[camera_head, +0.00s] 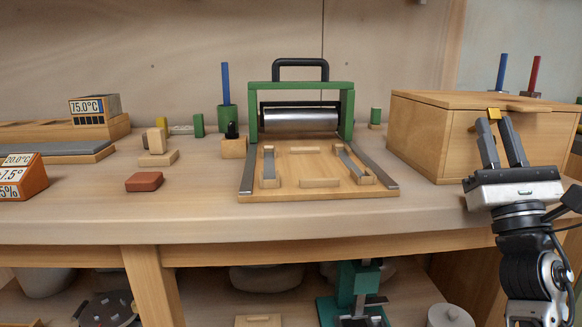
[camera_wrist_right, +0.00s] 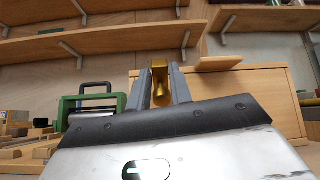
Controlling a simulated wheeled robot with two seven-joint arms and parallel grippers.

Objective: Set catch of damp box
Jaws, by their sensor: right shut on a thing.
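The damp box (camera_head: 415,135) is a light wooden box with a lid at the right of the bench; it also shows in the right wrist view (camera_wrist_right: 260,95). Its brass catch (camera_head: 494,113) is at the top of the front face, near the lid's edge. My right gripper (camera_head: 497,122) is in front of the box with its fingers pointing up, shut on the catch. In the right wrist view the brass catch (camera_wrist_right: 160,82) shows between the two fingertips. Whether the catch is set is hard to tell. My left gripper is not in view.
A green-framed roller press (camera_head: 300,93) with a black handle stands left of the box. Small blocks, a red block (camera_head: 144,181) and a temperature display (camera_head: 95,108) stand further left. A blue rod (camera_head: 502,73) and a red rod (camera_head: 534,75) rise behind the box.

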